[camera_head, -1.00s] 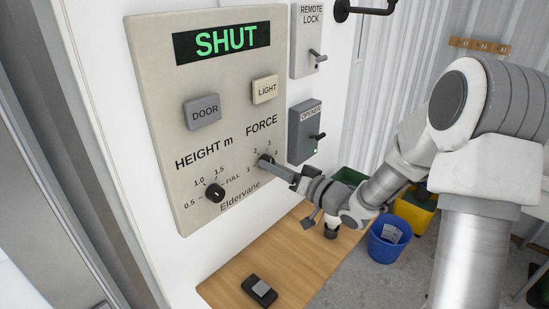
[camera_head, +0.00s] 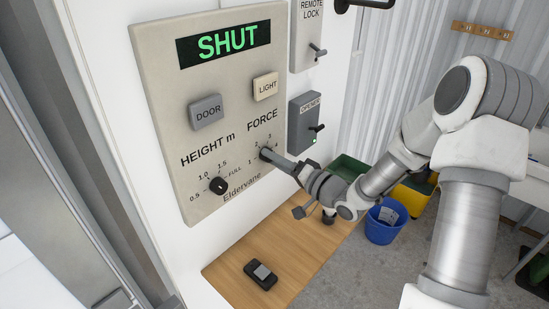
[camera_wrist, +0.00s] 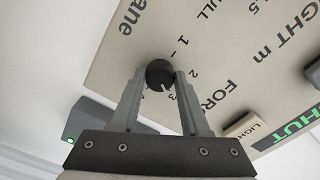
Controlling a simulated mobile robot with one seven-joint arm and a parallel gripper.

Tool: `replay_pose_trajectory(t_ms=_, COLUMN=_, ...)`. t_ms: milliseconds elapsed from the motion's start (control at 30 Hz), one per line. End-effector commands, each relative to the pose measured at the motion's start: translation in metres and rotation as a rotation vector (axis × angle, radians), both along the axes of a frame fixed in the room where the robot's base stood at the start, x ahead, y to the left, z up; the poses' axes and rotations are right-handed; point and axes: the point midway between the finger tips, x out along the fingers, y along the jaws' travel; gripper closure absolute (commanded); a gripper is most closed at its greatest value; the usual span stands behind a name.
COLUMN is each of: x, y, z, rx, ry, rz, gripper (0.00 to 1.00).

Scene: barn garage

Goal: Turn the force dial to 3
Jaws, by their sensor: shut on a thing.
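The force dial (camera_head: 264,153) is a small black knob at the lower right of the beige control panel (camera_head: 160,100), with numbers around it. In the wrist view the dial (camera_wrist: 159,72) sits between my fingertips, and its white mark points roughly toward the 3. My gripper (camera_head: 269,155) reaches the panel from the right and is shut on the dial; the fingers also show in the wrist view (camera_wrist: 159,80). The height dial (camera_head: 218,186) is a separate black knob to the left.
The DOOR button (camera_head: 206,112) and LIGHT button (camera_head: 265,87) are above. A grey OPENED box (camera_head: 305,124) is right of the panel. A wooden surface (camera_head: 225,268) below bears a black handheld device (camera_head: 260,275). A blue bin (camera_head: 382,225) stands on the floor to the right.

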Motion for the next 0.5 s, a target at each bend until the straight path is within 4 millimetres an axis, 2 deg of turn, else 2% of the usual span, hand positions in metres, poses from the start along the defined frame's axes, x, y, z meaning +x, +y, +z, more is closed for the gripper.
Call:
replay_pose_trajectory(t_ms=300, x=0.0001, y=0.0, z=0.0004, rx=0.001, ry=-0.001, rz=0.0, gripper=1.0)
replay_pose_trajectory(t_ms=333, x=0.0001, y=0.0, z=0.0004, rx=0.0, ry=-0.001, rz=0.0, gripper=0.49)
replay_pose_trajectory(t_ms=467, x=0.0001, y=0.0, z=0.0004, rx=0.0, ry=-0.001, rz=0.0, gripper=0.26)
replay_pose_trajectory(t_ms=500, x=0.0002, y=0.0, z=0.0003, rx=0.0, ry=-0.001, rz=0.0, gripper=0.25)
